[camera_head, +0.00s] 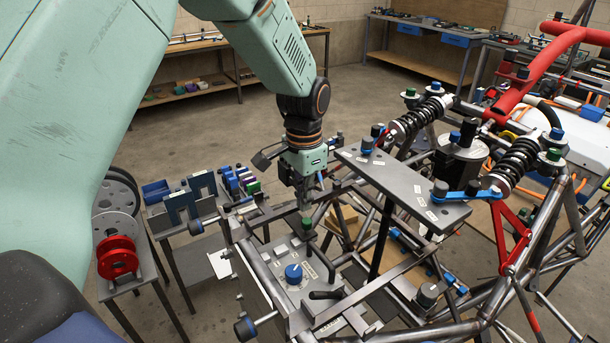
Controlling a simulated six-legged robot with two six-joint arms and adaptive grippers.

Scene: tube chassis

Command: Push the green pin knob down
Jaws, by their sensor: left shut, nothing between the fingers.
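A small green pin knob (307,224) stands upright on the tube chassis (345,268), above a grey plate with labels. My left gripper (305,204) points down from the pale green arm at the upper left. Its fingers are shut and empty, with the tips just above the green knob. I cannot tell whether the tips touch the knob. My right gripper is out of view.
A blue knob (293,273) is on the grey plate (270,285) in front. A raised dark plate (400,185) is close to the right of my gripper. Dark shock absorbers (515,165) stand farther right. A red spool (118,257) is at the left.

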